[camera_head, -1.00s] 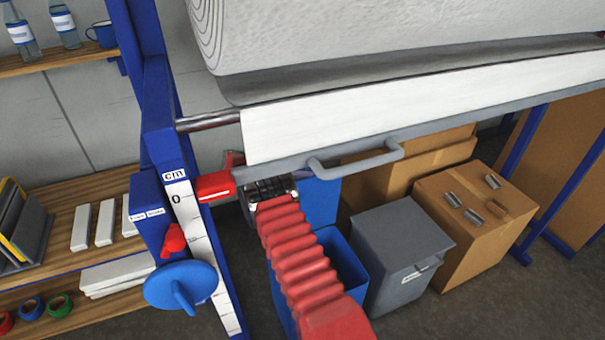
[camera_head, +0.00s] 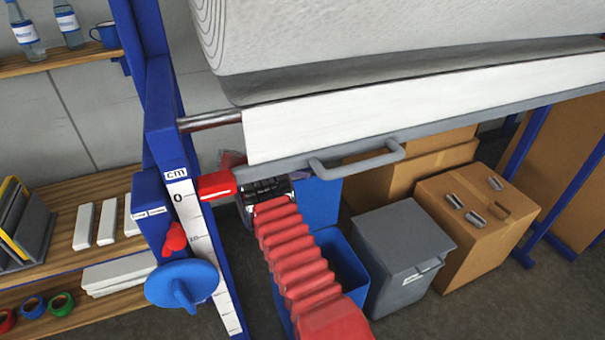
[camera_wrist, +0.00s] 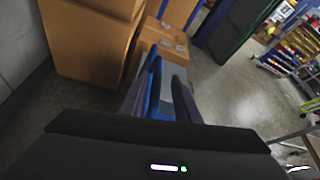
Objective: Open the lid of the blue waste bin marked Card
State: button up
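The blue waste bin (camera_head: 340,262) stands on the floor under the roll frame. Its opening shows, and its blue lid (camera_head: 319,203) stands up at the back of the bin. The Card marking is not visible. My red-sleeved arm covers the bin's left part in the head view. My gripper is mostly hidden there behind the arm and the bar. In the wrist view, my gripper (camera_wrist: 159,84) has its two dark fingers apart. A blue edge, likely the lid (camera_wrist: 154,88), shows between them, close to the left finger. I cannot tell whether they touch.
A grey lidded bin (camera_head: 402,246) stands right of the blue bin. A cardboard box (camera_head: 475,235) with metal pieces on top stands beyond it. The grey bar with a handle (camera_head: 358,162) hangs over the bins. A blue post with a cm scale (camera_head: 190,205) stands left of my arm.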

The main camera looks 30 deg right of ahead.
jog(key=v, duration=0.5)
jog(key=shift+w+a+r, duration=0.1)
jog(key=shift+a, duration=0.2)
